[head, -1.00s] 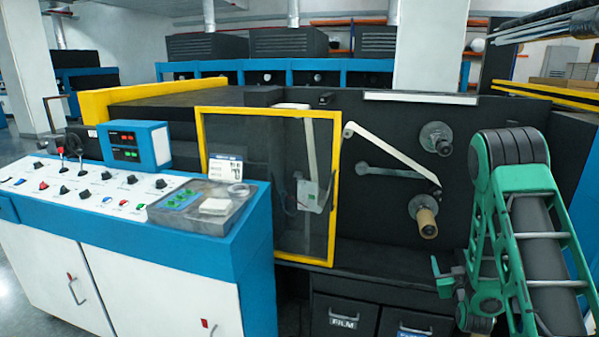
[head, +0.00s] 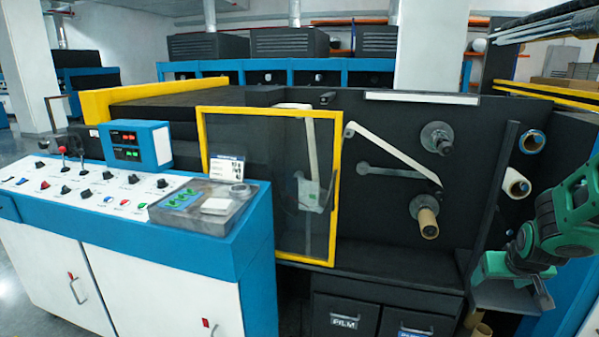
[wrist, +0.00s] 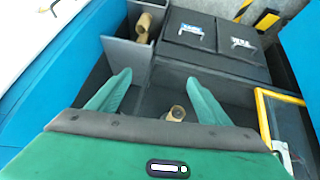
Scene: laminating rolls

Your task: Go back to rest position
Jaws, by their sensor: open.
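My gripper (head: 513,272) is at the right side of the head view, in front of the dark machine's right end. In the wrist view my gripper (wrist: 158,93) shows two green fingers spread wide apart. It is open, with nothing held between the fingers. My green arm comes in from the right edge of the head view.
A control console (head: 130,225) stands at left. A yellow-framed door (head: 336,190) is on the machine. Two spindles are on its face, the lower with a brown core (head: 427,222). Bins, one labelled FILM (head: 343,318), are below.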

